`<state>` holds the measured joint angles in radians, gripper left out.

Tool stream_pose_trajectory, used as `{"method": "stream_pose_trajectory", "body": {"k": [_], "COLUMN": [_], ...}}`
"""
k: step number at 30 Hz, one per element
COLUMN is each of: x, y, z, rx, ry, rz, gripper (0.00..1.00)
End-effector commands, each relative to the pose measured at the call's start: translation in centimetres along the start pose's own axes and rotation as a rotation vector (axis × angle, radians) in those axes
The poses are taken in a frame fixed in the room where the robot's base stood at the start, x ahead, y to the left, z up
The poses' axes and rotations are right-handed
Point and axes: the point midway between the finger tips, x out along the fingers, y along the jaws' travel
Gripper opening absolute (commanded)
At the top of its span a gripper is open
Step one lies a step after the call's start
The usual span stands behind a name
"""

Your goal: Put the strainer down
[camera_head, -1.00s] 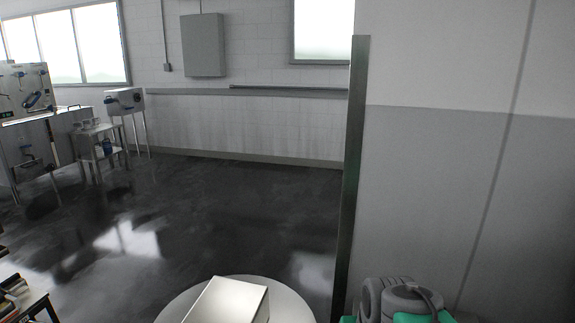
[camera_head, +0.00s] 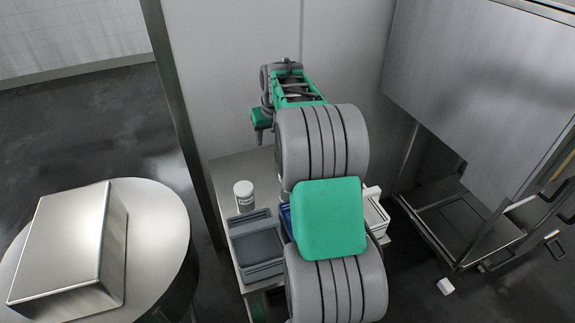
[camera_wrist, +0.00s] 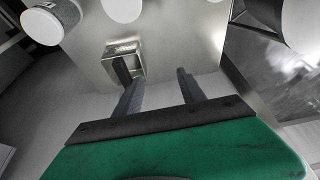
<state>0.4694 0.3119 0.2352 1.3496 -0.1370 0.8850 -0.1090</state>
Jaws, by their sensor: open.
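My gripper (camera_wrist: 155,82) shows in the wrist view as two dark fingers on a green palm, spread apart with nothing between them. A small square metal vessel (camera_wrist: 128,48) stands just beyond the left fingertip on a pale metal surface (camera_wrist: 185,45). It may be the strainer, but I cannot tell for sure. The left finger overlaps its near edge in the picture; I cannot tell whether they touch. In the head view my gripper (camera_head: 261,133) is small, beyond my arm, near the wall. No strainer can be made out in the head view.
A low table (camera_head: 228,176) bears a white jar (camera_head: 244,195) and grey bins (camera_head: 256,249), partly hidden by my arm. A round table (camera_head: 165,215) with a metal box (camera_head: 75,243) stands left. A metal cabinet (camera_head: 480,90) is right; a white block (camera_head: 446,286) lies on the floor.

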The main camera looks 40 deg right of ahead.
Motion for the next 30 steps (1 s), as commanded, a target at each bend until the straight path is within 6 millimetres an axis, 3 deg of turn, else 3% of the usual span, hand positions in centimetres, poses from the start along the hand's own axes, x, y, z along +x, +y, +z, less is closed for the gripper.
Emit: {"method": "stream_pose_trajectory", "body": {"k": [1, 3, 7, 22, 30], "x": [4.2, 6.9, 9.2, 16.4, 16.9], "y": [3.3, 6.6, 9.6, 10.0, 10.1], "z": [-0.4, -1.3, -1.9, -2.2, -2.3], "rx": [0.028, 0.047, 0.064, 0.063, 0.064], "ry": [0.002, 0.014, 0.026, 0.026, 0.028], "rz": [0.010, 0.020, 0.030, 0.030, 0.031], "gripper": [0.47, 0.47, 0.47, 0.47, 0.47]}}
